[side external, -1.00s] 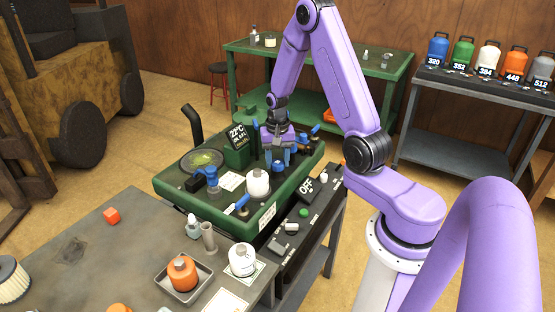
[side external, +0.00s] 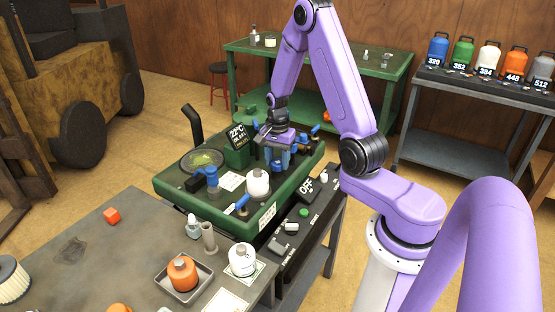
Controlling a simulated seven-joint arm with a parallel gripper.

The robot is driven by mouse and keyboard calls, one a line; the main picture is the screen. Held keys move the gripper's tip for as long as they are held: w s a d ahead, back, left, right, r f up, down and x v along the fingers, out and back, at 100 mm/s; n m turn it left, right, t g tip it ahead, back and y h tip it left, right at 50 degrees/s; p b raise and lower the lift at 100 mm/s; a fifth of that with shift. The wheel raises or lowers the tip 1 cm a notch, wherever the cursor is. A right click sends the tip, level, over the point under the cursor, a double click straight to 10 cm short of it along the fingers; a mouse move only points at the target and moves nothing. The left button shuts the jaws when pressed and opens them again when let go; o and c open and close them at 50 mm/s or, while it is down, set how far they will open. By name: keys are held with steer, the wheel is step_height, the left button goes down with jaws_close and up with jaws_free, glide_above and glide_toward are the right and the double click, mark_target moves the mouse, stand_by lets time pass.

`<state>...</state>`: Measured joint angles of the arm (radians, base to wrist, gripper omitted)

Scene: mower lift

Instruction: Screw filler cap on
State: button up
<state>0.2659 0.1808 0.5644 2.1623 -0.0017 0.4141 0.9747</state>
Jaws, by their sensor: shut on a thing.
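My gripper (side external: 279,163) points down over the far right part of the green machine deck (side external: 188,160). A white container (side external: 257,183) stands upright on the deck just in front and to the left of my gripper.

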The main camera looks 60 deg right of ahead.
steer(key=shift+s, duration=0.2)
steer(key=m, duration=0.6)
steer(key=shift+m, duration=0.5)
steer(key=m, duration=0.5)
steer(key=shift+m, duration=0.5)
jaws_close()
steer(key=o, duration=1.3)
jaws_free()
steer(key=shift+c, duration=0.2)
steer(key=shift+w, duration=0.1)
steer(key=shift+r, duration=0.1)
